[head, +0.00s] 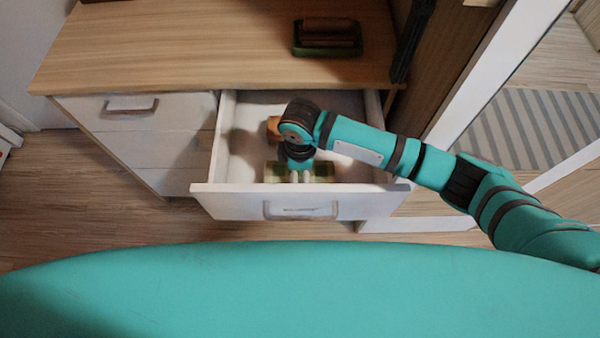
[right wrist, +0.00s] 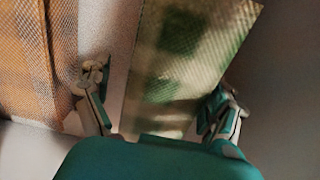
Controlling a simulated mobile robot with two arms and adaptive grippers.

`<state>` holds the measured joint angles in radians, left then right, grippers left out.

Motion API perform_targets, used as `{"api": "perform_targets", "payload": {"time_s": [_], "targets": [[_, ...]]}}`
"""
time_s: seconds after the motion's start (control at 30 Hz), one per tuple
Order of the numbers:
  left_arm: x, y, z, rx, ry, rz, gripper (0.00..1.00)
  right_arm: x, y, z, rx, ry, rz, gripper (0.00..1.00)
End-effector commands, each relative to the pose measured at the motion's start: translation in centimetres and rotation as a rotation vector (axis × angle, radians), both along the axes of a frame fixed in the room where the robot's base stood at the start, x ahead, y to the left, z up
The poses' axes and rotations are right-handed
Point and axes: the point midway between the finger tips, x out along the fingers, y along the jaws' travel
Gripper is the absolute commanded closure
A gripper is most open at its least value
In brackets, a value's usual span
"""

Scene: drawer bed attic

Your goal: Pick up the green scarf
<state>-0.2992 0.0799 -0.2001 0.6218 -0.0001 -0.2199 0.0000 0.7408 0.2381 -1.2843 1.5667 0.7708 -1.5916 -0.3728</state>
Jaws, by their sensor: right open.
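The green scarf (head: 322,172) lies folded in the open drawer, near its front panel, and is partly covered by my right gripper and wrist. My right gripper (head: 298,177) reaches down into the drawer over the scarf. In the right wrist view, the green checked scarf (right wrist: 185,60) lies between the two spread fingers of my right gripper (right wrist: 158,82). The fingers are open, one on each side of the scarf. I cannot tell how close the tips are to the drawer floor. My left gripper is not in view.
An orange checked cloth (right wrist: 35,60) lies beside the left finger; part of it (head: 273,128) shows behind my wrist. The drawer's front panel (head: 240,203) and side walls surround my gripper. A dark green tray (head: 328,50) with brown items stands on the dresser top (head: 180,50).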

Motion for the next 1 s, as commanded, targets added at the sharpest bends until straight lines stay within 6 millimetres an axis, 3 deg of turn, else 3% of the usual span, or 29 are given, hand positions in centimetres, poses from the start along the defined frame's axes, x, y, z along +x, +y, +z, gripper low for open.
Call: {"api": "perform_targets", "payload": {"time_s": [0.2, 0.67, 1.0], "targets": [[-0.48, 0.02, -0.03, 0.001, 0.008, 0.0, 0.6, 0.02, 0.01, -0.02, 0.0, -0.001, 0.001, 0.09], [-0.34, 0.01, -0.03, 0.0, 0.006, 0.0, 0.6, 0.04, -0.01, 0.02, 0.0, -0.001, 0.0, 0.69], [-0.11, -0.01, 0.01, 0.0, 0.002, 0.0, 0.6, 0.07, 0.0, 0.12, 0.0, -0.002, 0.0, 0.71]]}}
